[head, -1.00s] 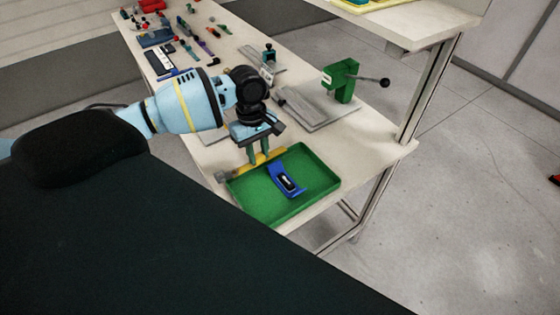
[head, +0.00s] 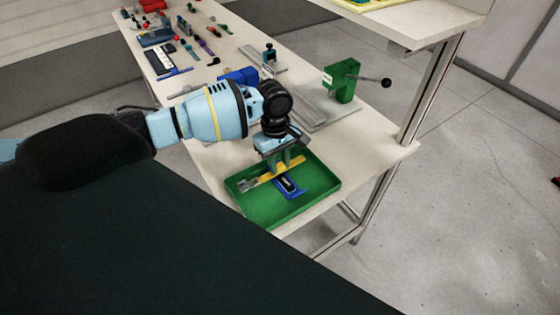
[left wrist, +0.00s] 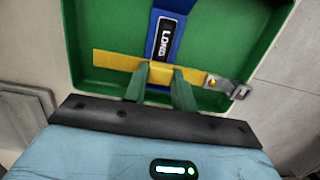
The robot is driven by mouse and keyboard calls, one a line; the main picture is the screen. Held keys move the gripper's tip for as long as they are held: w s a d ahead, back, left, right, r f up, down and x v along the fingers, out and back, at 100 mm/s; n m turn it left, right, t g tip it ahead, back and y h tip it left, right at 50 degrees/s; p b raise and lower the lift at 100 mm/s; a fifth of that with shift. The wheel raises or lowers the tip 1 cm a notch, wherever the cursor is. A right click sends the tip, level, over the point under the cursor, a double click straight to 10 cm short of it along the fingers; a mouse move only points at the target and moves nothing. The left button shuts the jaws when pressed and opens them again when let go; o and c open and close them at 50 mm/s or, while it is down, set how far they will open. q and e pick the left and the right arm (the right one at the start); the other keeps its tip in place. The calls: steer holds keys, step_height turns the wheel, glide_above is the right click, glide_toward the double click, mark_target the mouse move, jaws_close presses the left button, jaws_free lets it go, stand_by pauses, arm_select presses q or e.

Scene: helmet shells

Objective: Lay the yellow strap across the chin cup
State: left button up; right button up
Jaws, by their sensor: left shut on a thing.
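My left gripper (head: 284,168) is shut on the yellow strap (head: 265,177) near its middle and holds it over the green tray (head: 240,204). In the left wrist view the fingertips (left wrist: 158,76) pinch the yellow strap (left wrist: 118,63), which has a metal buckle (left wrist: 228,86) at its right end. The chin cup (head: 291,188) is a blue curved piece with a black label, lying in the tray. In the left wrist view the strap crosses the lower part of the chin cup (left wrist: 152,42). I cannot tell whether they touch. My fingers and the strap hide part of the cup.
A green clamp stand (head: 342,80) with a dark lever stands on the bench behind the tray. Several small tools lie at the bench's far left end. A raised shelf (head: 420,25) stands at the back right. The tray sits near the bench's front edge.

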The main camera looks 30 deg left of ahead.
arm_select(q)
steer(key=shift+f, duration=0.6)
arm_select(e)
steer(key=shift+w+r, duration=0.15)
arm_select(q)
steer(key=o, duration=0.9)
steer(key=shift+o, duration=0.2)
steer(key=shift+f, duration=0.1)
steer(key=shift+r, duration=0.65)
step_height(320, 180, up, 12)
steer(key=a+p, duration=0.1)
steer(key=shift+w+a, duration=0.15)
steer(key=shift+w, duration=0.15)
arm_select(e)
steer(key=shift+w+d+r, duration=0.15)
steer(key=shift+w+r, duration=0.4)
steer(key=shift+r, duration=0.05)
arm_select(q)
steer(key=shift+f, duration=0.15)
